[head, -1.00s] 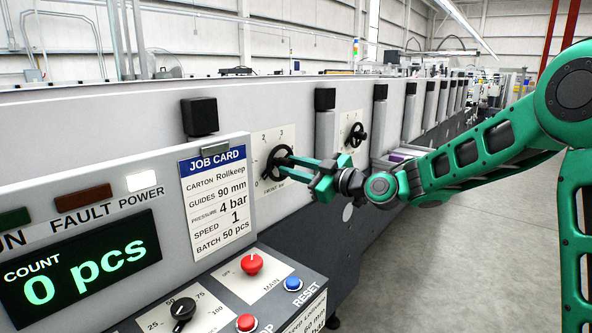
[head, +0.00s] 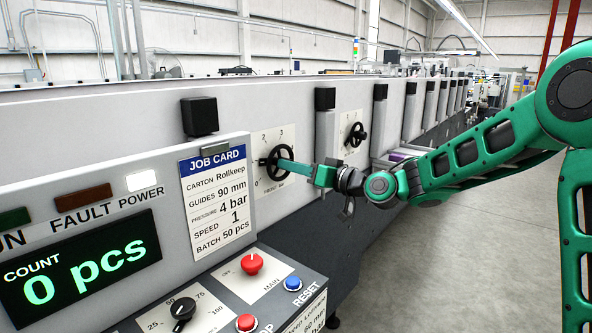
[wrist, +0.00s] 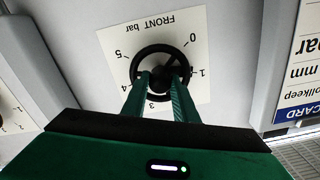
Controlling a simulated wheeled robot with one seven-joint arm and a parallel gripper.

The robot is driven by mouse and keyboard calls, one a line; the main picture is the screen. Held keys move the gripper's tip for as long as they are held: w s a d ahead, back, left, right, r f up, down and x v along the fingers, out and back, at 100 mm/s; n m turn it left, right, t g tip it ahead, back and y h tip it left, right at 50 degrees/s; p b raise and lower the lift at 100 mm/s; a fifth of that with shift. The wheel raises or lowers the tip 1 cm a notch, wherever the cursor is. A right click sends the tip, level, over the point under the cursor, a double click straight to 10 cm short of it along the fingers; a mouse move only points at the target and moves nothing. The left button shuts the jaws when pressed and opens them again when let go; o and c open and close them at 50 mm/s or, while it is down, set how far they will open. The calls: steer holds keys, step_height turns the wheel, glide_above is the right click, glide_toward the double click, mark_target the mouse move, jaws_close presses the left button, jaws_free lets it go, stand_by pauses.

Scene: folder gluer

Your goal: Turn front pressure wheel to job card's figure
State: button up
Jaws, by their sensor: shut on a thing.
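The front pressure wheel (head: 263,162) is a black handwheel on a white scale plate, seen upside down in the wrist view (wrist: 136,66), where the plate reads "FRONT bar". Figures 0, 1, 3 and 5 show there; my fingers hide part of the scale. In the head view my gripper (head: 283,165) reaches in from the right. The job card (head: 217,205) reads pressure 4 bar.
A second black handwheel (head: 355,134) on its own plate is farther along the machine. The control panel below the card has a red knob (head: 252,263), a blue reset button (head: 293,284) and a black dial (head: 183,309). The floor at right is clear.

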steer(key=shift+w+d+f+m, duration=0.1)
steer(key=shift+f+m, duration=0.1)
steer(key=shift+m, duration=7.35)
steer(key=shift+d+f+m, duration=0.1)
steer(key=shift+f+m, duration=0.05)
steer(key=shift+m, duration=7.4)
steer(key=shift+a, duration=0.1)
steer(key=o, duration=1.1)
steer(key=shift+f, duration=0.1)
steer(key=shift+c, duration=0.2)
steer(key=shift+r, duration=0.2)
